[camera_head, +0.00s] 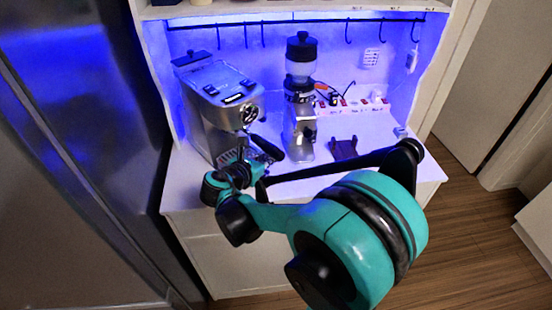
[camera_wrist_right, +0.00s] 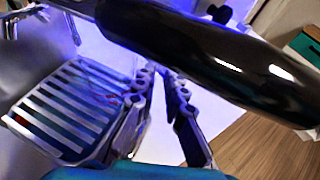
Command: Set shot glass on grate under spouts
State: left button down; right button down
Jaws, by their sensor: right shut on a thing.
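The espresso machine (camera_head: 218,105) stands at the left of the counter. Its slatted metal grate (camera_wrist_right: 72,110) fills the left of the right wrist view. My right gripper (camera_wrist_right: 158,78) is beside the grate's right edge, its two fingers a small gap apart. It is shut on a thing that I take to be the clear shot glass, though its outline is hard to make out. Faint reddish marks show near the fingers over the grate. In the head view my right arm hides the glass and most of the grate. My left gripper is not in view.
A black handle (camera_wrist_right: 205,50) crosses close above my right fingers; it also shows at the machine's front (camera_head: 268,149). A grinder (camera_head: 300,100) stands to the right of the machine. A dark stand (camera_head: 343,148) is farther right. White counter lies clear between them.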

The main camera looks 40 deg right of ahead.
aim_at(250, 154)
jog(key=shift+w+a+b, duration=0.15)
jog(key=shift+w+a, duration=0.4)
jog(key=shift+w, duration=0.25)
jog(key=shift+w+a+b, duration=0.1)
jog(key=shift+w+a, duration=0.4)
jog(key=shift+w, duration=0.35)
jog(key=shift+w+a+b, duration=0.15)
jog(key=shift+w+a, duration=0.4)
jog(key=shift+w, duration=0.25)
jog(key=shift+f, duration=0.25)
jog(key=c, duration=1.5)
grip_release()
jog(key=shift+a, duration=0.1)
